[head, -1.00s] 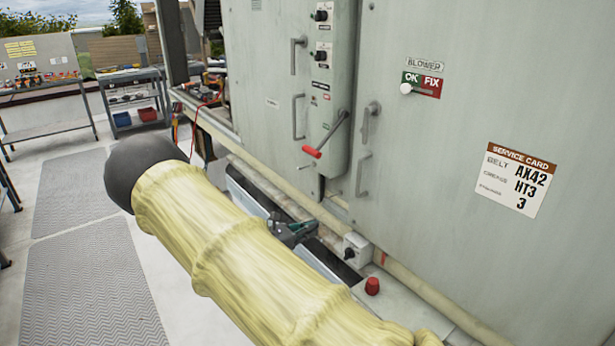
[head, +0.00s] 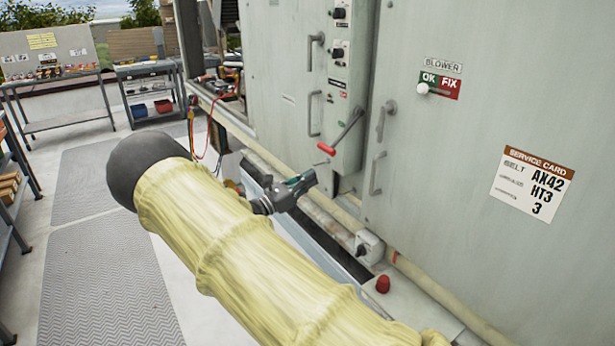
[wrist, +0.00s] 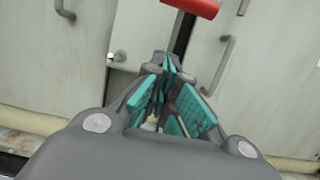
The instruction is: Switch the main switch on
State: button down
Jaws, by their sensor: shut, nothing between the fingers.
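A lever with a grey shaft and a red grip (head: 327,149) sticks out from the narrow grey switch panel (head: 350,100) on the cabinet. It slopes down and to the left in the head view. The red grip also shows at the top edge of the wrist view (wrist: 193,7). My gripper (head: 308,182) is just below the red grip in the head view, apart from it. In the wrist view my gripper (wrist: 168,65) has its teal-padded fingers together at the tips, with nothing held. The label near the lever is too small to read.
Two dark knobs (head: 338,13) sit above the lever. Grey door handles (head: 314,115) flank the panel. A blower slider (head: 423,88) and a service card (head: 533,183) are on the right door. A red button (head: 383,284) stands low in front. Floor at left is open.

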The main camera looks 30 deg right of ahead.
jog(key=d+r+p, duration=0.4)
jog(key=d+r, duration=0.1)
jog(key=shift+w, duration=0.2)
dwell(0.3)
jog(key=shift+r, duration=0.2)
